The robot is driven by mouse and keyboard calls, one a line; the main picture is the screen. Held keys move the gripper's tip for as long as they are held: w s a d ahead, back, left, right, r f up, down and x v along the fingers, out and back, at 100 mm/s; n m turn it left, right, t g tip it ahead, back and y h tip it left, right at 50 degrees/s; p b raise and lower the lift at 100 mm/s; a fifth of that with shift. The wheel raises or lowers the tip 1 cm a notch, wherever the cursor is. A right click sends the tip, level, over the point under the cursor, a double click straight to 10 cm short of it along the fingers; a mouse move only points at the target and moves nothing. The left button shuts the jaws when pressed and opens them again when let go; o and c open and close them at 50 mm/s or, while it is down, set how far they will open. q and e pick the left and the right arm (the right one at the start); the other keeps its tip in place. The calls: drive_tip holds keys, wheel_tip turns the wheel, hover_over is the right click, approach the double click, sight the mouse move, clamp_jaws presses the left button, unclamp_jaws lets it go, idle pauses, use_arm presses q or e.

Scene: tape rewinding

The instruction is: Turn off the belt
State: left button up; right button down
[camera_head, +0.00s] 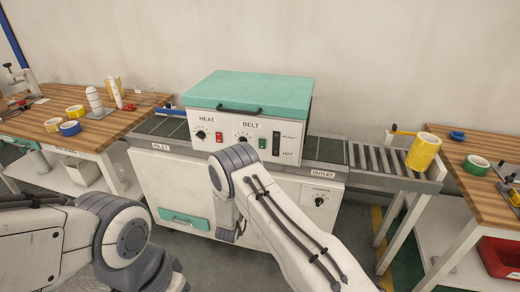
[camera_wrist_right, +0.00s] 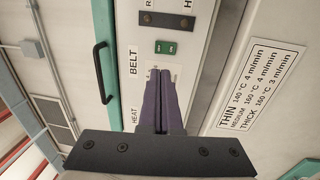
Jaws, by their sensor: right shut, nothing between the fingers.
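The belt's control panel is on the front of the white machine (camera_head: 300,178). Under the BELT label (camera_head: 250,125) are a dark knob (camera_head: 242,139) and a green switch (camera_head: 262,143). In the right wrist view the green switch (camera_wrist_right: 165,47) shows beyond my right gripper (camera_wrist_right: 160,72), whose dark fingers are shut and empty. The fingertips are over the white dial area beside the switch, apart from the switch. They hide the belt knob, and contact with the panel is unclear. The head view does not show the right fingertips. My left gripper is out of view.
The HEAT knob (camera_head: 200,134) and red switch (camera_head: 219,136) are left of the belt controls. A dark READY/HOT strip (camera_head: 277,143) is right of them. The teal lid (camera_head: 250,92) has a black handle (camera_wrist_right: 103,72) near my gripper. Wooden tables with tape rolls flank the machine.

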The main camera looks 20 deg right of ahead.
sight(262, 142)
drive_tip(key=p+x, duration=0.2)
drive_tip(key=x, duration=1.2)
drive_tip(key=shift+r, duration=0.1)
